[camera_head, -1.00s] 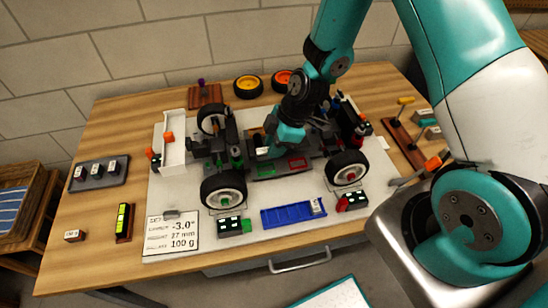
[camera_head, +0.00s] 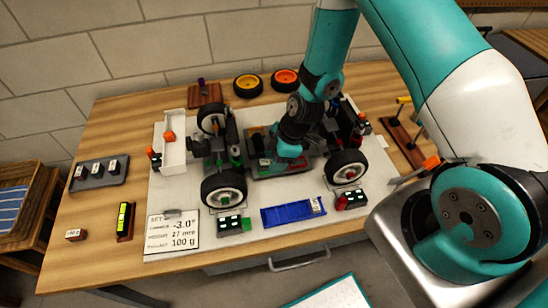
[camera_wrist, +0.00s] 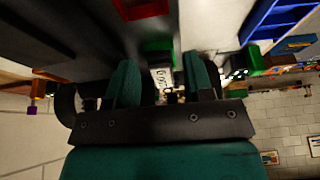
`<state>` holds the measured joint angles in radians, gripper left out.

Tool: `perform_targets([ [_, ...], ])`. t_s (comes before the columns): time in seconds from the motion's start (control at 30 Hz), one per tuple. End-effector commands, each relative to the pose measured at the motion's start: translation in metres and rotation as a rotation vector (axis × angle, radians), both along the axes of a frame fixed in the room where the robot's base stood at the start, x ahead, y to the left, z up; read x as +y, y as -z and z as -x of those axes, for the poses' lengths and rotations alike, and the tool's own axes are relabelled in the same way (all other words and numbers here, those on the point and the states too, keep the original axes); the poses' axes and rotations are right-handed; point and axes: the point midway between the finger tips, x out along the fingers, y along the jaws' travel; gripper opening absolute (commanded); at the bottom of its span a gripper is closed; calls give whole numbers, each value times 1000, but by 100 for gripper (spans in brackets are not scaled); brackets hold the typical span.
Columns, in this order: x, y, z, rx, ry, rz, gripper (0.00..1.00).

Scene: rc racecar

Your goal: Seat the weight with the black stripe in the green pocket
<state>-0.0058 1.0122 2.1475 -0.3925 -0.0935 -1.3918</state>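My gripper (camera_head: 285,158) is low over the middle of the car chassis, close to the green pocket (camera_head: 264,167) and the red pocket (camera_head: 297,165). In the wrist view the two teal fingers (camera_wrist: 162,80) stand apart. A pale lettered piece (camera_wrist: 163,78) shows between them; I cannot tell if it is gripped or lies behind. The green pocket also shows in the wrist view (camera_wrist: 157,46), just past the fingertips, with the red pocket (camera_wrist: 141,9) above it. Several small white-labelled weights (camera_head: 98,167) sit in a dark tray at the left. No black stripe can be made out.
The car's wheels (camera_head: 223,188) and suspension stand around the chassis. A blue tray (camera_head: 285,214) with a small block lies in front. A loose block (camera_head: 75,235) and the setup card (camera_head: 172,232) are at front left. The wood at far left is mostly clear.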

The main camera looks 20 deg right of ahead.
Motion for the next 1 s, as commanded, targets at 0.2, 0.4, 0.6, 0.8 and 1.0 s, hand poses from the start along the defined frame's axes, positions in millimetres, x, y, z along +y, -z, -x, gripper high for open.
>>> perform_targets([
  [0.2,-4,-10,0,-3,2,-1,48],
  [0.4,-19,-45,2,-6,4,-1,48],
  [0.6,-35,-83,5,-6,2,-1,48],
  [0.8,-44,-106,8,-2,1,-2,48],
  [1.0,-26,-150,19,35,77,-12,48],
])
